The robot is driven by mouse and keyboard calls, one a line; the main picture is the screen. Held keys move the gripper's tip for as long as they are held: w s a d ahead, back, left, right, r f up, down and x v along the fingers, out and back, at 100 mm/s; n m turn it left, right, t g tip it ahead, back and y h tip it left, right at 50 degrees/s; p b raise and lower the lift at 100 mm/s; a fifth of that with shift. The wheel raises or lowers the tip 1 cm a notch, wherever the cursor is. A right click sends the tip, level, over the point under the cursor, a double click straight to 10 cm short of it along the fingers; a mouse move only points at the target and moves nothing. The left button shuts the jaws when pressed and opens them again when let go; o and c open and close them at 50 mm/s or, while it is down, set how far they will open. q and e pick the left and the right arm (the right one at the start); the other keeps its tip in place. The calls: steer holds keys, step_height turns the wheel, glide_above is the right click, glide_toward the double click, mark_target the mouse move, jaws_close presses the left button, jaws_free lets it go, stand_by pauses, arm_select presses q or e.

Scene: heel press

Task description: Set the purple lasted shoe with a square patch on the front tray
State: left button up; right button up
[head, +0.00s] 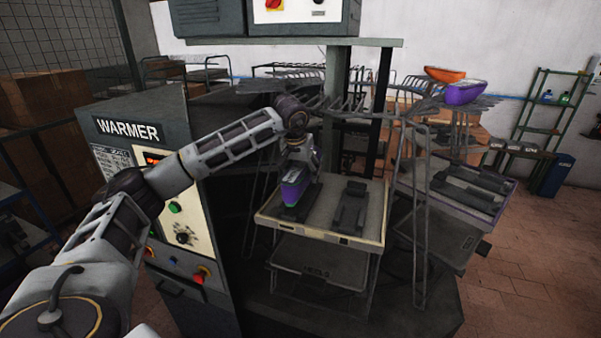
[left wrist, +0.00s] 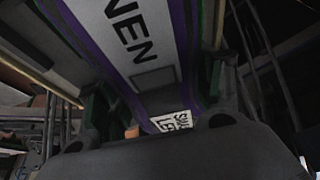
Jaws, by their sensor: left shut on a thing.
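A purple and grey lasted shoe (head: 294,188) is at the left black holder of the front tray (head: 330,237), which has a cream rim. I cannot tell whether it touches the holder. My left gripper (head: 301,160) is shut on this shoe from above. In the left wrist view the shoe (left wrist: 130,45) fills the top middle, with purple edges, dark lettering, a square patch (left wrist: 154,78) and a small printed label. The gripper's fingers (left wrist: 155,100) stand on both sides of it. My right gripper is not in view.
The right black holder (head: 351,206) on the front tray is empty. A purple-rimmed tray (head: 484,213) with dark holders is to the right. Orange (head: 445,74) and purple (head: 466,93) shoes rest on racks behind. The WARMER cabinet (head: 150,130) stands left; thin metal uprights flank the front tray.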

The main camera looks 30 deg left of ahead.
arm_select(q)
steer(key=shift+w+a, duration=0.15)
steer(key=shift+w, duration=0.5)
steer(key=shift+f+b, duration=0.6)
steer(key=shift+f, duration=0.85)
steer(key=shift+f+b, duration=0.35)
steer(key=shift+f, duration=0.25)
steer(key=o, duration=1.5)
steer(key=shift+c, duration=0.2)
steer(key=shift+o, duration=0.5)
steer(key=shift+s+f, duration=0.1)
